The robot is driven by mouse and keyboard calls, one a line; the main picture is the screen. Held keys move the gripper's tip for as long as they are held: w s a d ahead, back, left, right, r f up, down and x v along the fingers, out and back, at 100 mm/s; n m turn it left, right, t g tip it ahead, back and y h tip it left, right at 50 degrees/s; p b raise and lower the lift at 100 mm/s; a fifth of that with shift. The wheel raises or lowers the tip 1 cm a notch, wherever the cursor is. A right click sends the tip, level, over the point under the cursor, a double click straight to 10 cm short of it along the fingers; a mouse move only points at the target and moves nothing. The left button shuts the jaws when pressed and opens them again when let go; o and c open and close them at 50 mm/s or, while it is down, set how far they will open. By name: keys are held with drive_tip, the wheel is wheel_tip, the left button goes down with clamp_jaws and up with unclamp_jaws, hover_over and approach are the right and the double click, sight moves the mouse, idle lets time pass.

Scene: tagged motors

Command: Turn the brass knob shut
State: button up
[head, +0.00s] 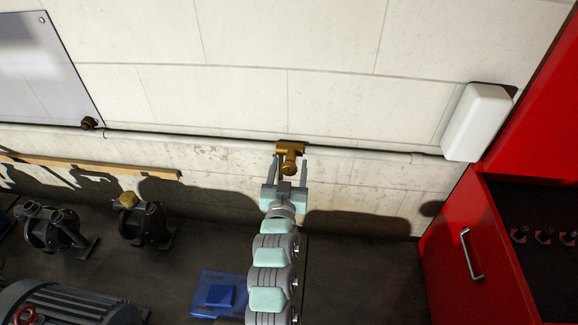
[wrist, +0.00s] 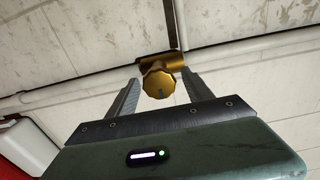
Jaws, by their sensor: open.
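The brass knob (head: 289,166) sits on a brass valve body (head: 290,148) on the pipe along the pale wall. In the wrist view the knob (wrist: 158,84) is round with a scalloped edge, in front of the valve body (wrist: 158,61). My gripper (head: 290,163) is open, with one finger on each side of the knob. In the wrist view my gripper's fingertips (wrist: 161,80) flank the knob, with visible gaps on both sides. The knob's far side is hidden.
The white pipe (head: 360,152) runs along the wall. A white box (head: 477,122) is mounted at right, above a red cabinet (head: 470,255). Dark pumps (head: 145,222) and a blue object (head: 219,294) are at lower left. A wooden rail (head: 95,167) is on the left wall.

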clamp_jaws()
idle(0.7)
